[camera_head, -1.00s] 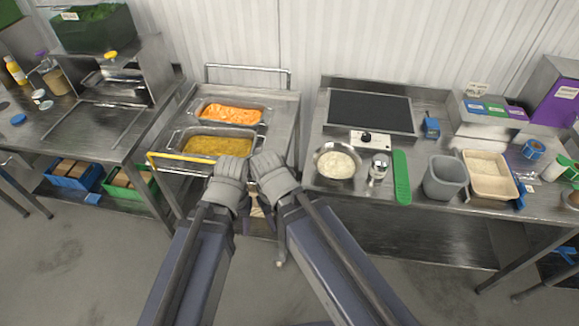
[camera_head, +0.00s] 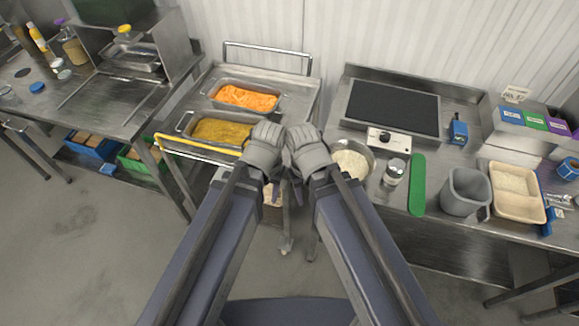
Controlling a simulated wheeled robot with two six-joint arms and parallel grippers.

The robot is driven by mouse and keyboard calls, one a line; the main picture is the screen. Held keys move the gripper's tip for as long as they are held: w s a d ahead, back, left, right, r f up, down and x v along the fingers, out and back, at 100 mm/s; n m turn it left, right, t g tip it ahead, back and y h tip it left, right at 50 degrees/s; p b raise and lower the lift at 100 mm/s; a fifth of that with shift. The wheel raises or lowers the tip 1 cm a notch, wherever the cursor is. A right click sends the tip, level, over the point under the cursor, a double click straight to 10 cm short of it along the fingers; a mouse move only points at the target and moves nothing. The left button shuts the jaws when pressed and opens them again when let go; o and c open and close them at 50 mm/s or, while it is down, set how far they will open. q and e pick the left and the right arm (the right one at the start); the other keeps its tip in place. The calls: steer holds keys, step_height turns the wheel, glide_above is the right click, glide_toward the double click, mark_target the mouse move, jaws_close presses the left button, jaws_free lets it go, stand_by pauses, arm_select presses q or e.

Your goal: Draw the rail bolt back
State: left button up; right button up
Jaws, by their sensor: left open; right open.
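A steel cart (camera_head: 300,88) stands at centre left with a yellow rail (camera_head: 190,146) along its near edge. I cannot make out the rail bolt; the rail's right end is hidden behind my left gripper (camera_head: 265,151). That gripper is at the cart's near right corner, open, and I see nothing in it. My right gripper (camera_head: 307,153) is close beside it on the right, also open, between the cart and the steel counter, with nothing seen in it. Whether either touches the rail cannot be told.
The cart carries a tray of orange food (camera_head: 278,108) and a tray of yellow food (camera_head: 188,124). The counter at right holds a rice bowl (camera_head: 366,172), partly behind my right gripper, a shaker (camera_head: 394,174), a green strip (camera_head: 418,186) and a grey tub (camera_head: 464,193). The floor at lower left is clear.

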arm_select(q)
steer(key=shift+h, duration=0.6)
steer(key=w+d+f+b, duration=0.1)
steer(key=w+d, duration=0.1)
steer(key=w, duration=0.3)
steer(key=w+d+f, duration=0.1)
steer(key=w, duration=0.4)
steer(key=w+d+f+b, duration=0.1)
steer(key=w+d, duration=0.1)
steer(key=w, duration=0.3)
steer(key=shift+w+d+b, duration=0.1)
steer(key=shift+d+b, duration=0.2)
steer(key=shift+b, duration=0.05)
steer(key=shift+a+f, duration=0.1)
arm_select(e)
steer(key=f, duration=0.3)
steer(key=shift+s+a, duration=0.1)
steer(key=shift+s, duration=0.15)
arm_select(q)
steer(key=shift+s+f+b, duration=0.2)
steer(key=shift+b, duration=0.1)
step_height(320, 180, down, 7)
steer(key=b, duration=0.7)
steer(key=shift+f, duration=0.15)
arm_select(e)
step_height(320, 180, down, 8)
steer(key=shift+r, duration=0.2)
arm_select(q)
jaws_close()
